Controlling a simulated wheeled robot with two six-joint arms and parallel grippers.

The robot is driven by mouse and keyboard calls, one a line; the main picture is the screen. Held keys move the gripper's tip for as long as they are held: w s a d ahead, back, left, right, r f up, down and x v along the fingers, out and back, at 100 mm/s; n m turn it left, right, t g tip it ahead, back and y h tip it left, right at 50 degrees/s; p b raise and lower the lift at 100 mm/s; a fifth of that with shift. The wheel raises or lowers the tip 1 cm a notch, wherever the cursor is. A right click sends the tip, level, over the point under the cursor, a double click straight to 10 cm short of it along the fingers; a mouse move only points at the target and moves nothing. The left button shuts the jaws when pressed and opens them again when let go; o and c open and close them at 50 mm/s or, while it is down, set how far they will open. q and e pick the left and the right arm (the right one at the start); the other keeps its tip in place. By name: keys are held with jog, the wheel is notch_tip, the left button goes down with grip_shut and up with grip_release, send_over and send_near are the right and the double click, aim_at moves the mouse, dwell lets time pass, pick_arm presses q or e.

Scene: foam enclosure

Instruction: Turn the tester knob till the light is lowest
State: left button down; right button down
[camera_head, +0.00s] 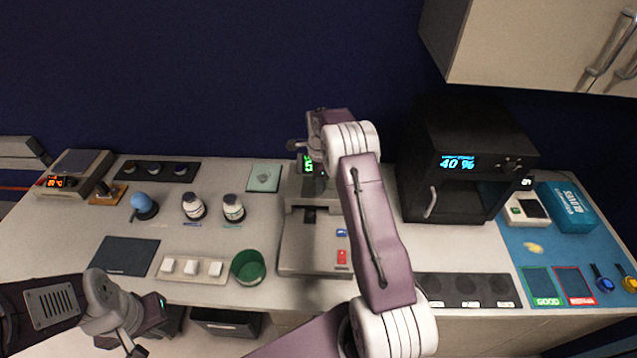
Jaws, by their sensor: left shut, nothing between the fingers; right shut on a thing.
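The tester is the grey machine (318,245) in the middle of the bench, with a small green display (308,164) at its top. My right arm covers much of its right side and back. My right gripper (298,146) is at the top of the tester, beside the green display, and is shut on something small. I take this to be the tester knob, but the gripper hides it. My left gripper (136,346) is shut and empty at the bottom left, in front of the bench edge.
A black box (455,180) reading "40 %" stands right of the tester. A blue mat (550,262) lies far right. A cabinet (530,45) hangs above.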

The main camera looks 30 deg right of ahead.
jog(key=shift+d+n, duration=0.15)
jog(key=shift+n, duration=2.35)
jog(key=shift+r, duration=0.1)
jog(key=c, duration=1.3)
grip_release()
jog(key=o, duration=0.3)
jog(key=shift+d, duration=0.15)
